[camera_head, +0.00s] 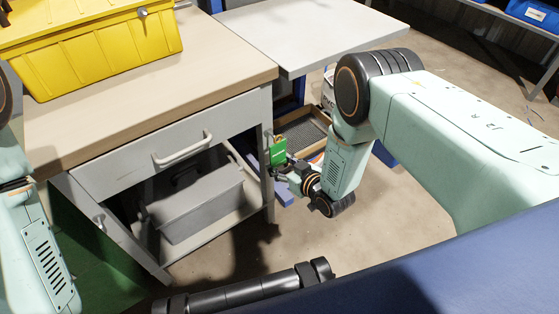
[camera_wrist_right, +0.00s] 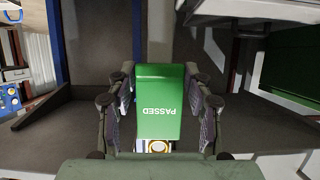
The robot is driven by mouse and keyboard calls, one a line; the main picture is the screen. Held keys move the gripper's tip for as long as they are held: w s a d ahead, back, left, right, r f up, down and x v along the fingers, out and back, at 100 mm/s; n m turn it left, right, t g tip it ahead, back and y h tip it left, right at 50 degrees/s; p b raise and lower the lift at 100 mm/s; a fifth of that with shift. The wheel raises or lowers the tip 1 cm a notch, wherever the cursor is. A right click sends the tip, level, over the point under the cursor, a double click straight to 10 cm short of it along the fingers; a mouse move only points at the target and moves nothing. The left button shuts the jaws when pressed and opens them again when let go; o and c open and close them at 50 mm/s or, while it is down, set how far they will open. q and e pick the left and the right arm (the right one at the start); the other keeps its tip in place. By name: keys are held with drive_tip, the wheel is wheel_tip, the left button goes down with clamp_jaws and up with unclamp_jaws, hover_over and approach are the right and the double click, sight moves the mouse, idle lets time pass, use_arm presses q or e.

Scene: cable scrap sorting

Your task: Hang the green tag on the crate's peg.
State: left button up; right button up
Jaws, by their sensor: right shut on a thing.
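My right gripper (camera_head: 285,172) is shut on the green tag (camera_head: 277,151), beside the right front corner of the workbench. In the right wrist view the tag (camera_wrist_right: 159,100) sits between the two fingers (camera_wrist_right: 159,108), and its word "PASSED" reads upside down. A yellow crate (camera_head: 120,50) stands on the workbench at the upper left, away from the tag.
The workbench (camera_head: 225,75) has a grey drawer with a handle (camera_head: 183,150) and a grey toolbox (camera_head: 195,200) on its lower shelf. A pale table (camera_head: 310,30) stands behind. A wooden-edged tray (camera_head: 292,116) lies beyond the gripper. Blue bins (camera_head: 530,12) sit at upper right.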

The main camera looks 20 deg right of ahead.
drive_tip(key=shift+s+d+r+p, duration=0.1)
drive_tip(key=shift+s+d+p, duration=0.2)
drive_tip(key=shift+s, duration=0.35)
drive_tip(key=shift+s+d+p, duration=0.15)
drive_tip(key=shift+s+p, duration=0.25)
drive_tip(key=shift+s, duration=0.25)
drive_tip(key=s+f+n+g+y, duration=0.2)
drive_tip(key=s+f+n+y, duration=0.15)
drive_tip(key=s, duration=0.95)
drive_tip(key=s+d+r+n+g+y+p, duration=0.25)
drive_tip(key=s+r, duration=0.25)
drive_tip(key=r, duration=0.5)
drive_tip(key=w+r+p, duration=0.2)
drive_tip(key=r+p, duration=0.1)
drive_tip(key=r, duration=1)
drive_tip(key=w+a+r+p, duration=0.1)
drive_tip(key=w+r+p, duration=0.2)
drive_tip(key=r, duration=1.1)
drive_tip(key=shift+w+a+r+n, duration=0.15)
drive_tip(key=shift+a+r+n, duration=0.15)
drive_tip(key=shift+n, duration=0.1)
